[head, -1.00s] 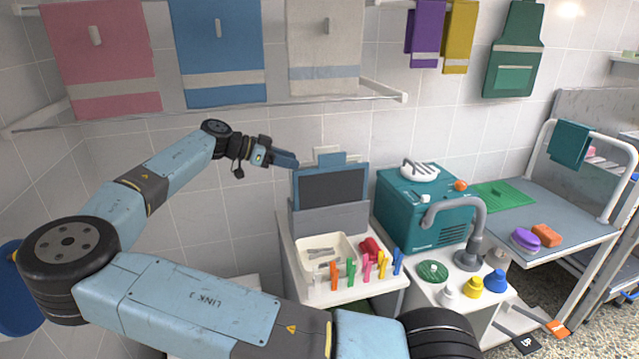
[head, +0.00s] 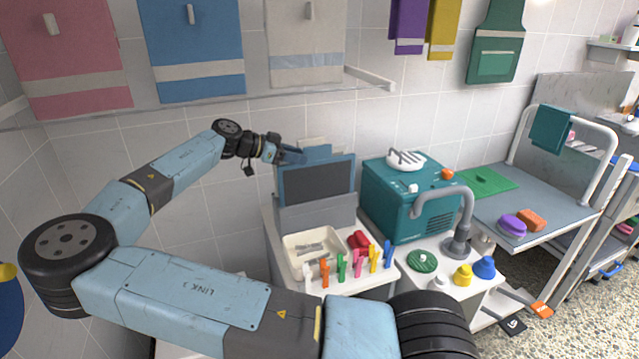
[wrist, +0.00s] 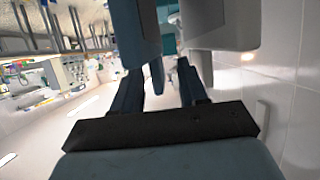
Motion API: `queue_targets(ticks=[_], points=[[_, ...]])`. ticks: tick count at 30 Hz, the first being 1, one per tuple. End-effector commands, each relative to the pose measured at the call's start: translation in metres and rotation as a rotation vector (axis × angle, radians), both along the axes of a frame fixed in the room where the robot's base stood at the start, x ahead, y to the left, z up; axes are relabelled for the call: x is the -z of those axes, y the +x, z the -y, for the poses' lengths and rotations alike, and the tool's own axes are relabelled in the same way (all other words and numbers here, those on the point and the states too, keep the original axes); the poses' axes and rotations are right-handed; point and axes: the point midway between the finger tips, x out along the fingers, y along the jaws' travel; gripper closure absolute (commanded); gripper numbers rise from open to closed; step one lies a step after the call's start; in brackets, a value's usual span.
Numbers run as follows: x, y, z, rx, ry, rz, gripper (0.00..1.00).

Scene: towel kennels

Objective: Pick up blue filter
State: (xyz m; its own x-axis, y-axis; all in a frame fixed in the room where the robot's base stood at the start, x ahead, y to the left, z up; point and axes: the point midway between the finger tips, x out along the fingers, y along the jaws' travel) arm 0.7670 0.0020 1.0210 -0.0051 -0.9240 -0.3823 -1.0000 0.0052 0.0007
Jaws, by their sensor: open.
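The blue filter (head: 287,182) is a dark panel in a blue frame with a blue tab on top. It stands upright in a grey holder (head: 310,214) behind the tray. My gripper (head: 294,156) is open, level with the tab at the filter's upper left. In the wrist view, the blue filter (wrist: 136,30) fills the top middle, and its tab reaches between the open fingers of my gripper (wrist: 160,72). Contact cannot be told. A pale panel (wrist: 222,22) is close beside it on the right; in the head view only its pale tab (head: 313,142) shows behind the filter.
A cream tray (head: 292,243) and several coloured clips are in front of the holder. A teal machine (head: 405,205) and a grey tap (head: 463,215) stand to the right. The tiled wall is close behind.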

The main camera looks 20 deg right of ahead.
Motion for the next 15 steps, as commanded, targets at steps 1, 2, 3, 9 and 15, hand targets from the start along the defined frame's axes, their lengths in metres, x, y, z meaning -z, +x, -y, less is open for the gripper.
queue_targets(ticks=[1, 2, 3, 9, 15], points=[[0.001, -0.001, 0.004, 0.002, 0.000, -0.001, 0.57], [0.001, -0.002, 0.007, 0.003, 0.000, 0.000, 0.57], [0.002, -0.003, 0.012, 0.004, 0.001, -0.001, 0.57], [0.009, -0.006, 0.038, 0.004, 0.001, -0.001, 0.57], [0.014, -0.006, 0.049, 0.000, 0.000, 0.001, 0.57]])
